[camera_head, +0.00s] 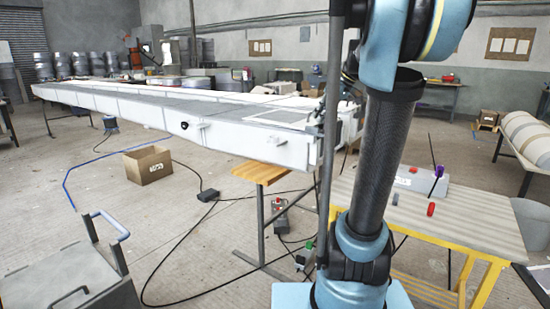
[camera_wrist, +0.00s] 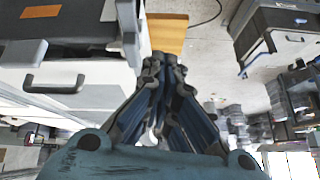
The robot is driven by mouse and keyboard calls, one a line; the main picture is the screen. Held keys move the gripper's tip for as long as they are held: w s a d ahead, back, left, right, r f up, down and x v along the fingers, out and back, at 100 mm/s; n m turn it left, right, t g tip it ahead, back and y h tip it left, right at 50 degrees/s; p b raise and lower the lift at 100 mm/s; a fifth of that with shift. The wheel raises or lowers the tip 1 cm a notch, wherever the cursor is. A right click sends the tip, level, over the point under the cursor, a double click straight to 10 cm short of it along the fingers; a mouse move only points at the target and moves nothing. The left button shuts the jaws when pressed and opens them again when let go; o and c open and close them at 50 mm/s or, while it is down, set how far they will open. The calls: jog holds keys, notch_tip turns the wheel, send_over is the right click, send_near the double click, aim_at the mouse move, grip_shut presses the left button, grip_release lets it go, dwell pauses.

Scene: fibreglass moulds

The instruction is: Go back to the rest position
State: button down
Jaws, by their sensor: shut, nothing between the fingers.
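My gripper (camera_wrist: 165,66) shows in the wrist view at the middle, with its fingers drawn together and nothing between them. The fingertips stand in front of a small wooden surface and the concrete floor. The gripper does not show in the head view; only my blue and black arm stands upright there, right of the middle, and leaves the picture at the top.
A long white mould table (camera_head: 240,139) runs across the head view. A workbench (camera_head: 470,222) with small items stands right of my arm. A cardboard box (camera_head: 148,165), cables and a grey cart (camera_head: 75,280) are on the floor. Open floor lies between them.

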jog(key=s+d+f+m+g+h, duration=0.1)
jog(key=s+f+m+h, duration=0.4)
jog(key=s+f, duration=2.3)
jog(key=s+d+m, duration=0.1)
jog(key=m, duration=0.2)
jog(key=shift+g+h, duration=0.3)
jog(key=shift+g, duration=0.1)
jog(key=shift+s+f, duration=0.1)
